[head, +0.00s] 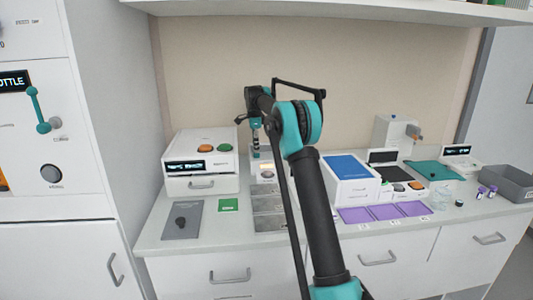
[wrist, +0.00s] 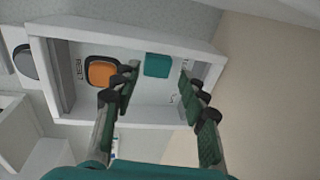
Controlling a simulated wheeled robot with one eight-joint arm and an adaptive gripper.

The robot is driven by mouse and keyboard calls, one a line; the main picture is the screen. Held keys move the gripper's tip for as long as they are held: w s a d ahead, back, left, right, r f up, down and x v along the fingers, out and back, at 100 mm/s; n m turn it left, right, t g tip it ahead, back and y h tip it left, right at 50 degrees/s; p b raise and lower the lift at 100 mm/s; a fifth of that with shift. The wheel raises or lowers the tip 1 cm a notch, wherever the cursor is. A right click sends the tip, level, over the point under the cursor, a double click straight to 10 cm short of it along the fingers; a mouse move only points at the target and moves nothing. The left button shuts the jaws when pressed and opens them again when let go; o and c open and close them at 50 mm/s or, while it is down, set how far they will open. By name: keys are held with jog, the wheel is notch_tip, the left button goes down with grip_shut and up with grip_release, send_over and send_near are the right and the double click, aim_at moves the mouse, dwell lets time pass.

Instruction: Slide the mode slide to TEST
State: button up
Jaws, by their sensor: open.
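In the wrist view, a white-framed panel carries a teal block (wrist: 157,65), which looks like the slide's knob. An orange button (wrist: 102,72) marked RESET is beside it. My gripper (wrist: 160,88) is open, with one finger on each side of the teal block's line and nothing between the pads. The left finger partly overlaps the orange button in the picture; I cannot tell whether either finger touches the panel. No TEST label is readable. In the head view, my gripper (head: 256,150) points down over a small white device (head: 266,172) at the back of the counter, partly hidden by my arm.
A white box with an orange button (head: 205,148) and a green one stands left of my gripper. A grey plate with a dark knob (head: 182,220) lies in front. A blue-topped box (head: 348,168) and purple mats (head: 385,212) are to the right. A shelf hangs above.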

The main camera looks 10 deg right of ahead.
jog(key=shift+r, duration=2.3)
